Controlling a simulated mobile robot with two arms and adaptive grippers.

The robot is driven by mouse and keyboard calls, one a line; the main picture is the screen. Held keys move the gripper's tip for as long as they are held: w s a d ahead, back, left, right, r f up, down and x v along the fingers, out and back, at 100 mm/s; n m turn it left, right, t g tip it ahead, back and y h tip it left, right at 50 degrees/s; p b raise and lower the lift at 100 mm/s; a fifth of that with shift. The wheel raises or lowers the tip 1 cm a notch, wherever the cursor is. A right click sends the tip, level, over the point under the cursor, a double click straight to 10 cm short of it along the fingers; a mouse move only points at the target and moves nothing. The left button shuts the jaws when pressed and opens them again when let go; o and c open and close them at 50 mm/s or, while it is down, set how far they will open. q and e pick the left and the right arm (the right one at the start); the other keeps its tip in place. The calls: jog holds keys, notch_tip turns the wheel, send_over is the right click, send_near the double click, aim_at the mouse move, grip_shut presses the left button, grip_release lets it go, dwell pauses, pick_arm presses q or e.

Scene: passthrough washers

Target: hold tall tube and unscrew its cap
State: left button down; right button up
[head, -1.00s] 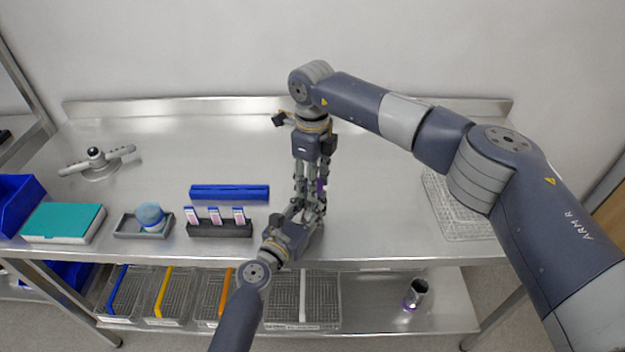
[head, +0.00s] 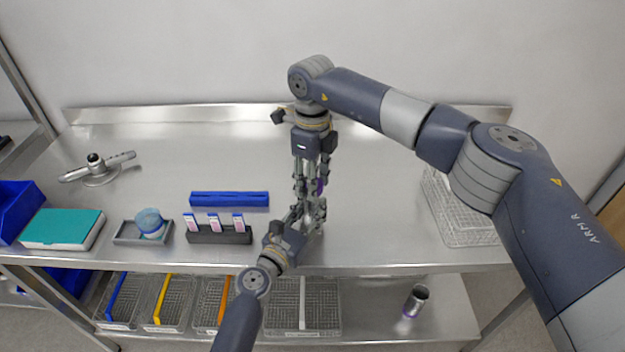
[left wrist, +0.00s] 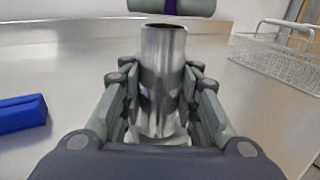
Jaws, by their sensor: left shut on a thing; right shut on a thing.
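The tall tube (left wrist: 162,85) is a shiny metal cylinder, upright in the left wrist view, with its dark open mouth showing at the top. My left gripper (left wrist: 162,112) is shut on it, with fingers on both sides. In the head view my left gripper (head: 311,214) is over the front of the bench and mostly covers the tube. The purple cap (head: 320,187) is in my right gripper (head: 312,188), which is shut on it and points down. The cap (left wrist: 170,6) shows at the top edge of the left wrist view, apart from the tube's mouth.
A slide rack (head: 218,236), a blue bar (head: 229,199), a grey tray with a blue-topped jar (head: 150,222) and a teal-topped box (head: 62,229) stand left. A wire basket (head: 455,225) stands right. Another metal tube (head: 417,300) is on the lower shelf.

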jog(key=shift+r, duration=2)
pick_arm(q)
jog(key=c, duration=1.1)
grip_release()
